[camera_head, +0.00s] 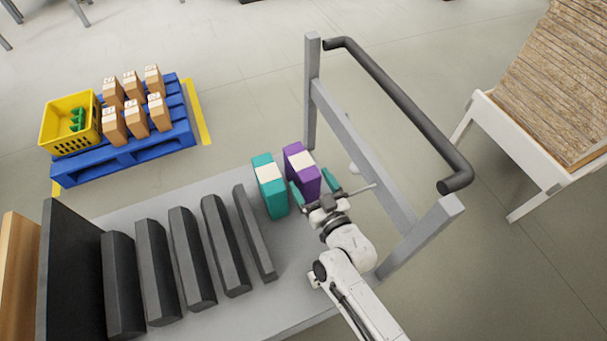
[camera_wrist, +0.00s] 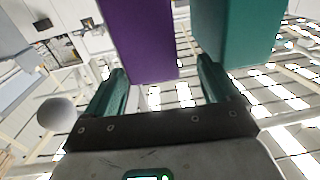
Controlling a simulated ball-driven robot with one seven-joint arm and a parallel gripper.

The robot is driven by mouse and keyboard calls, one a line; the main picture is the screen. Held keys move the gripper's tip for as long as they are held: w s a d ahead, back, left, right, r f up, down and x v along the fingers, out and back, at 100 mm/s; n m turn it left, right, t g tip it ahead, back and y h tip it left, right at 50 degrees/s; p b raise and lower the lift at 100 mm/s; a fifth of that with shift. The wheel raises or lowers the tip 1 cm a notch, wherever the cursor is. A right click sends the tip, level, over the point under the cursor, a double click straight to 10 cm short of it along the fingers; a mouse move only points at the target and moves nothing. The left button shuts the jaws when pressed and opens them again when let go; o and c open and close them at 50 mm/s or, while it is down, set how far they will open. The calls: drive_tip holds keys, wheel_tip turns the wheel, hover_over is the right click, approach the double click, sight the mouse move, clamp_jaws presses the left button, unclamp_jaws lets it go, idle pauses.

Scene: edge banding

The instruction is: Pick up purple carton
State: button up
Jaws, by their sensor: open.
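The purple carton (camera_head: 306,180) stands upright on the grey cart, with a pale label on its top. A teal carton (camera_head: 272,195) with a similar label stands close to its left. My gripper (camera_head: 312,192) is open at the near side of the purple carton, its two green fingers spread to the carton's left and right. In the wrist view the purple carton (camera_wrist: 138,40) appears ahead between the open fingers (camera_wrist: 160,85), and the teal carton (camera_wrist: 236,35) appears beside it on the right. I cannot tell whether the fingers touch either carton.
Several dark upright dividers (camera_head: 222,245) stand left of the cartons on the cart. The cart's grey frame and black handle (camera_head: 400,100) rise on the right. A blue pallet (camera_head: 125,152) with brown boxes and a yellow crate (camera_head: 58,135) lies beyond.

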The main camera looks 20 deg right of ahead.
sight(305, 168)
drive_tip(key=w, duration=0.5)
drive_tip(key=shift+d+r, duration=0.1)
drive_tip(key=shift+d, duration=0.15)
clamp_jaws()
idle(0.6)
